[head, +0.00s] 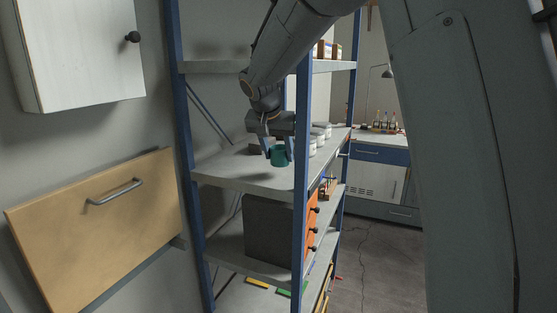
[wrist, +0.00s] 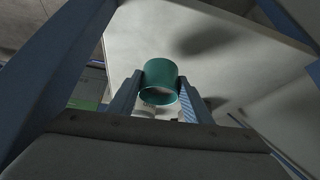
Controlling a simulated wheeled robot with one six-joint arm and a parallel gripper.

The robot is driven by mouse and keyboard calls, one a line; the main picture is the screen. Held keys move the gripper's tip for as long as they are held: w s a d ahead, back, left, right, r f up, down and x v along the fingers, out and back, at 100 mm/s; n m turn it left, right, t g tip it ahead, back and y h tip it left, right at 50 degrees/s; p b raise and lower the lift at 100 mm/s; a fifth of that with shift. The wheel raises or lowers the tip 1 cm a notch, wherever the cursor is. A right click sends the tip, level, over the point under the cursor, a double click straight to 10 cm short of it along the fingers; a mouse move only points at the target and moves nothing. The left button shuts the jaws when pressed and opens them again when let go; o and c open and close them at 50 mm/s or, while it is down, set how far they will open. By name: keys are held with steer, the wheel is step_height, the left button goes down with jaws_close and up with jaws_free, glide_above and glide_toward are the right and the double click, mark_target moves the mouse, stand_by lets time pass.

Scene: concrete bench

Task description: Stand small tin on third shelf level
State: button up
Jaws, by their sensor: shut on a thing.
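The small tin (head: 279,158) is a teal-green cylinder. My gripper (head: 278,149) reaches down from above and is shut on it. The tin is at the grey shelf board (head: 225,173) that looks like the third level from the bottom, left of the front blue post. I cannot tell if its base touches the board. In the wrist view, the tin (wrist: 159,72) sits between the two fingers of my gripper (wrist: 158,92), and its round rim faces the camera.
A blue post (head: 301,180) stands close in front. The board's left part is clear. An orange-fronted drawer box (head: 270,230) fills the level below.

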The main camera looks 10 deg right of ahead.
mark_target(277, 157)
step_height(277, 157, down, 3)
steer(key=shift+r+p, duration=0.1)
steer(key=shift+p, duration=0.65)
steer(key=shift+f, duration=0.2)
steer(key=shift+f+b, duration=0.2)
steer(key=shift+b, duration=0.1)
steer(key=o, duration=1.2)
steer(key=shift+r, duration=0.2)
steer(key=b+v, duration=0.2)
steer(key=v, duration=1)
